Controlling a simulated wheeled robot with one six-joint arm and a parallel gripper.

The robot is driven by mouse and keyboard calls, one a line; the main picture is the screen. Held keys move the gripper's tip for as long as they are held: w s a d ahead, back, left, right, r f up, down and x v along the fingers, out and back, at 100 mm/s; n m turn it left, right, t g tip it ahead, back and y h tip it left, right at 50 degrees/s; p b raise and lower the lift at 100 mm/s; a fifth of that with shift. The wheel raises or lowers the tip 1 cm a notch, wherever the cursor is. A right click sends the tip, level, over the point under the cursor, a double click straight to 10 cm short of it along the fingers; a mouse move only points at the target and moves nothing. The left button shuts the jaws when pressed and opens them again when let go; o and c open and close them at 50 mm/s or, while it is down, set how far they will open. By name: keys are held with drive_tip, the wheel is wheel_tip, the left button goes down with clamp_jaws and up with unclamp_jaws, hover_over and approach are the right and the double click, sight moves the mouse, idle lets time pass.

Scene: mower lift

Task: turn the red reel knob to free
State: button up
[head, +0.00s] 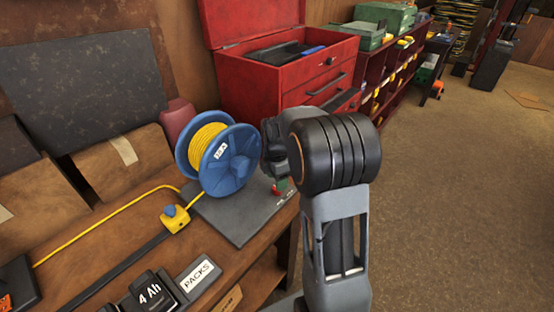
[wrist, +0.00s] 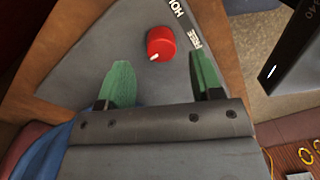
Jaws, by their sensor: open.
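The red reel knob (wrist: 162,41) sits on the grey base plate (wrist: 90,45) in the wrist view. A white pointer mark on its rim faces the lower left of that picture. In the head view a bit of red knob (head: 277,191) shows below my wrist, mostly hidden. The blue reel (head: 232,160) with yellow cord stands on the plate (head: 240,222).
A red tool chest (head: 270,85) stands behind the bench. Yellow cord runs left to a yellow block (head: 174,218) with a blue top. A battery pack (head: 150,292) and a "PACKS" label (head: 198,275) are at the front. Open floor (head: 450,180) lies to the right.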

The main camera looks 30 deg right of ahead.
wheel_tip(320, 180, up, 10)
drive_tip(key=shift+w+r, duration=0.25)
idle(0.6)
drive_tip(key=s+a+f+m+t, duration=0.1)
drive_tip(key=s+a+m, duration=0.3)
drive_tip(key=s+m, duration=0.4)
drive_tip(key=s+a+f+m+t, duration=0.1)
drive_tip(key=s+a+m+t, duration=0.2)
drive_tip(key=s+m, duration=0.6)
drive_tip(key=shift+a+m, duration=0.5)
drive_tip(key=shift+a, duration=0.7)
